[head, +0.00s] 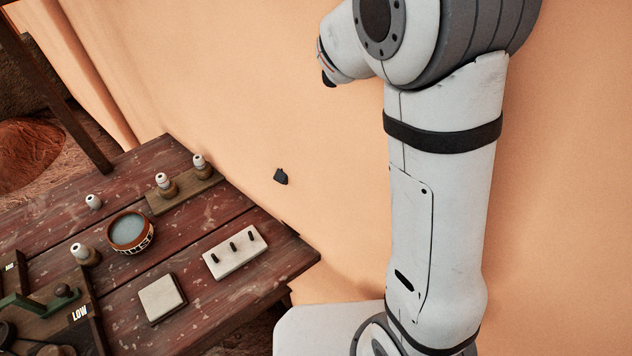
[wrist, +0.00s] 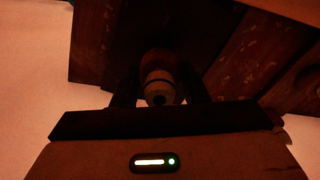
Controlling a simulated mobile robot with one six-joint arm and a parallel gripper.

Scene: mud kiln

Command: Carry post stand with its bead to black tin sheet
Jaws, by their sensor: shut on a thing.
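In the wrist view my gripper (wrist: 159,84) is shut on a post stand with a pale bead (wrist: 160,88). The dark fingers stand on either side of it, and the stand below the bead is mostly in shadow. I cannot make out the gripper or its load in the head view. A dark area (wrist: 125,35) lies behind the held stand in the wrist view; I cannot tell whether it is the black tin sheet or shadow. No black tin sheet shows clearly in the head view.
On the wooden table (head: 195,215) stand a plank (head: 186,193) with two beaded stands, a bowl (head: 131,231), a loose bead (head: 93,201), another beaded stand (head: 83,254), a three-peg block (head: 235,252) and a pale tile (head: 161,298).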

